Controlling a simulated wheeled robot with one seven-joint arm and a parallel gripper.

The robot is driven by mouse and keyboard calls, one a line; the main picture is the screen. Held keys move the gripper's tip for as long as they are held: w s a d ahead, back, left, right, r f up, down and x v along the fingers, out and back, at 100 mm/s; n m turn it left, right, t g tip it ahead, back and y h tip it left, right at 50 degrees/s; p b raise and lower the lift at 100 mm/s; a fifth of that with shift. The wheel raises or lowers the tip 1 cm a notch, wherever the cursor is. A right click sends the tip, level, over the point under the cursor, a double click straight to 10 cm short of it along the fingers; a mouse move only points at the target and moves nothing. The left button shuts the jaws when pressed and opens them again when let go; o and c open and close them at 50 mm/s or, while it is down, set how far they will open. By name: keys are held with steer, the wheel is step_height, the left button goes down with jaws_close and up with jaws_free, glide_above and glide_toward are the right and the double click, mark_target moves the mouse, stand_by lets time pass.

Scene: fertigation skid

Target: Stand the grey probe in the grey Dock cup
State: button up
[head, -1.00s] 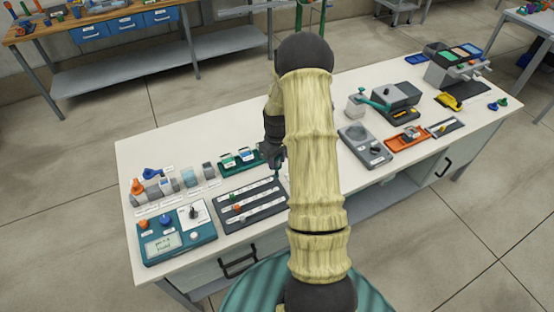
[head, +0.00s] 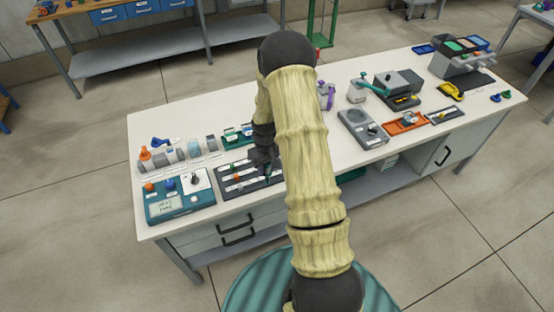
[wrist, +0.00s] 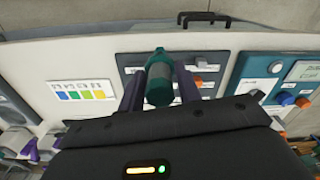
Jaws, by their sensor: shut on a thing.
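My gripper (wrist: 160,88) is shut on a short cylinder with a grey-green body and teal ends, which I take to be the grey probe (wrist: 158,92). It sits between the two dark fingers in the wrist view. In the head view my gripper (head: 264,166) is over the right part of a dark slotted panel (head: 238,191); the probe is mostly hidden there by the hand and arm. A row of small grey cups (head: 194,149) stands at the back left of the bench. Their labels are too small to read, so I cannot tell which is Dock.
A teal meter box (head: 180,207) with a screen and knobs is left of the panel. A green tray (head: 230,136) lies behind the panel. A grey scale-like device (head: 362,128) and an orange tray (head: 405,124) are to the right.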

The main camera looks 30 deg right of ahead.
steer(key=s+a+f, duration=0.1)
steer(key=a+f, duration=0.1)
steer(key=a, duration=0.3)
steer(key=s+a+f+m, duration=0.1)
steer(key=s+a+f, duration=0.1)
steer(key=a, duration=0.4)
